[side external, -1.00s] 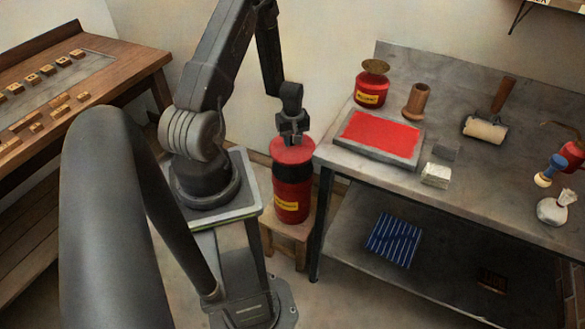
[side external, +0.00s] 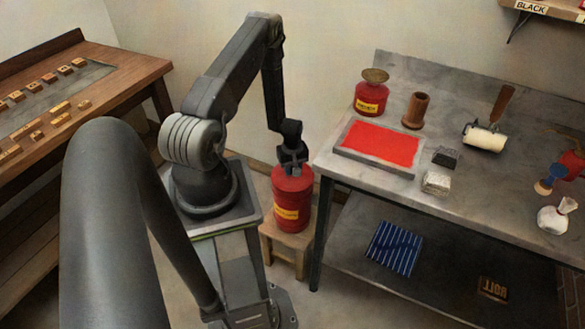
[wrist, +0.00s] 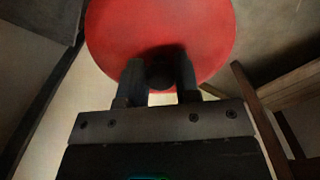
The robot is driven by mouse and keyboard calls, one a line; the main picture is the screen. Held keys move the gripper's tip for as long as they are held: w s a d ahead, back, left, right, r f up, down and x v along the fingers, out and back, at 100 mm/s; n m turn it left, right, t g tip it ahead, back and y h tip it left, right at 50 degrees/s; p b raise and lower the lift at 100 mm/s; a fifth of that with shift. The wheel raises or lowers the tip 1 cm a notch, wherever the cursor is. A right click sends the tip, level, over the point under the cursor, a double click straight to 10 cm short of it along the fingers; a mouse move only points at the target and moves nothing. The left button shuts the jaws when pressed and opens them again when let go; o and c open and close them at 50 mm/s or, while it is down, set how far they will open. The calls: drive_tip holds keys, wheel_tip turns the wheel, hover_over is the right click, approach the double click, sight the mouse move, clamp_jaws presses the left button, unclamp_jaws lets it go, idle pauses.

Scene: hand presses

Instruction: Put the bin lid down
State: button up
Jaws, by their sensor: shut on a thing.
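The red bin (side external: 289,217) with a yellow label stands upright on a small wooden stool. Its red lid (side external: 279,178) sits on top of the bin, with no gap that I can see between them. My gripper (side external: 292,165) is directly above the lid, shut on the lid's dark knob. In the wrist view the round lid (wrist: 160,28) fills the upper middle, and my gripper's (wrist: 160,78) two fingers stand on either side of the knob. The lid hides the bin's inside.
The wooden stool (side external: 285,247) stands between my base and a grey bench (side external: 455,205). On the bench are a red ink slab (side external: 380,143), a red can (side external: 371,97), a roller (side external: 485,137) and small blocks. A wooden type table (side external: 120,75) is at the left.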

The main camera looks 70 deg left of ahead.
drive_tip(key=shift+f, duration=0.1)
drive_tip(key=o, duration=0.5)
drive_tip(key=shift+f, duration=0.1)
drive_tip(key=o, duration=0.5)
